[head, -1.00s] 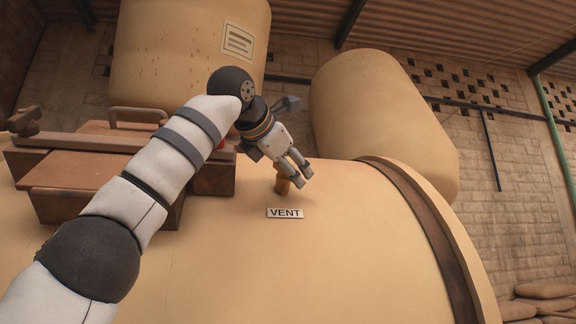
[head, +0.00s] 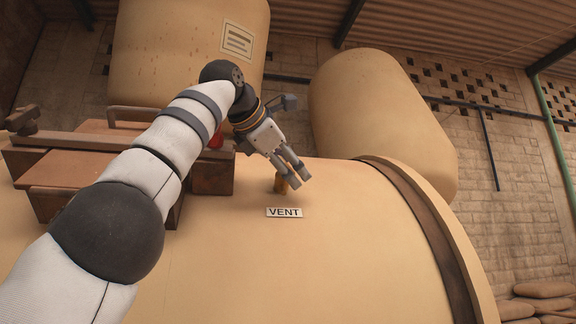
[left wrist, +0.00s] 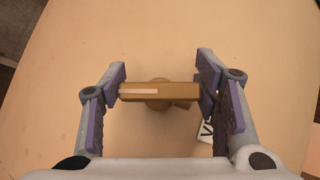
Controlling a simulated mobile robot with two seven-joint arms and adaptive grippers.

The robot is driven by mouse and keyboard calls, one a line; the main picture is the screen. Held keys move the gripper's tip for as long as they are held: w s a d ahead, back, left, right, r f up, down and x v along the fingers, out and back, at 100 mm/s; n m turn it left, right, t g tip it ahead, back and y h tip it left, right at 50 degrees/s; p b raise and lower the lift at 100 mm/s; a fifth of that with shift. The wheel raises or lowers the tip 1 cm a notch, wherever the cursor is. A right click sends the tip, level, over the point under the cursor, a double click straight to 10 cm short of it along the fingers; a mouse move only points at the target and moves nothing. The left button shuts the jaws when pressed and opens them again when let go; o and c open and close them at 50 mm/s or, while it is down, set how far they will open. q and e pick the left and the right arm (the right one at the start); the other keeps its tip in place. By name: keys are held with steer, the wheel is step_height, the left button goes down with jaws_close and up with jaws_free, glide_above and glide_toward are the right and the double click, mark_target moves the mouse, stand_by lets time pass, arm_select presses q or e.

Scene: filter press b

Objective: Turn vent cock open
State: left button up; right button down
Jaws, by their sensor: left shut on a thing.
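The vent cock (head: 281,186) is a small brass-coloured fitting on top of the tan vessel (head: 290,265), just above the white VENT label (head: 284,212). In the left wrist view its bar-shaped handle (left wrist: 160,92) lies across the picture, with a pale stripe on it and its round stem partly hidden underneath. My left gripper (head: 293,176) is shut on the handle, one finger pad at each end of the bar. The label (left wrist: 206,138) is partly hidden behind the right finger there. My right gripper is not in view.
A rusty brown box-like fitting (head: 75,175) with a rail and handle stands left of the cock, under my left arm. A red part (head: 216,140) shows beside my wrist. A raised brown band (head: 430,235) curves along the right. Two large tan tanks (head: 385,120) stand behind.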

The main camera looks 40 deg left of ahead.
arm_select(q)
steer(key=shift+r, duration=0.1)
steer(key=o, duration=1.2)
steer(key=shift+c, duration=0.2)
steer(key=shift+s, duration=0.1)
